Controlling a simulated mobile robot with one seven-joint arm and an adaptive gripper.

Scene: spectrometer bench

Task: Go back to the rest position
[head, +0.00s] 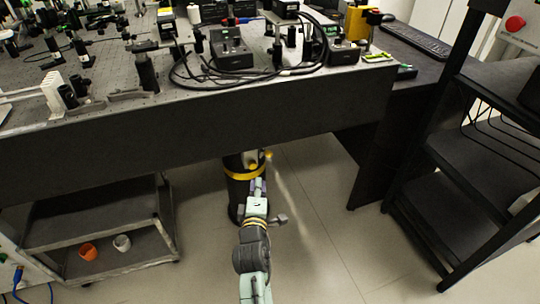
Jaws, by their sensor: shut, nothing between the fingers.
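My arm reaches forward from the bottom centre of the head view, low and in front of the bench. My gripper (258,186) is at its far end, small in the picture, below the level of the bench top. It is shut, and I see nothing held in it. Behind it a dark cylinder with a yellow band (243,175) stands on the floor under the bench edge. The gripper overlaps this cylinder in the picture; I cannot tell the gap between them. No marker of a rest position shows.
The optical bench (200,118) spans the upper view, carrying optics, black boxes and cables. A black shelf rack (455,160) stands right. Pale floor (325,235) is clear right of my arm.

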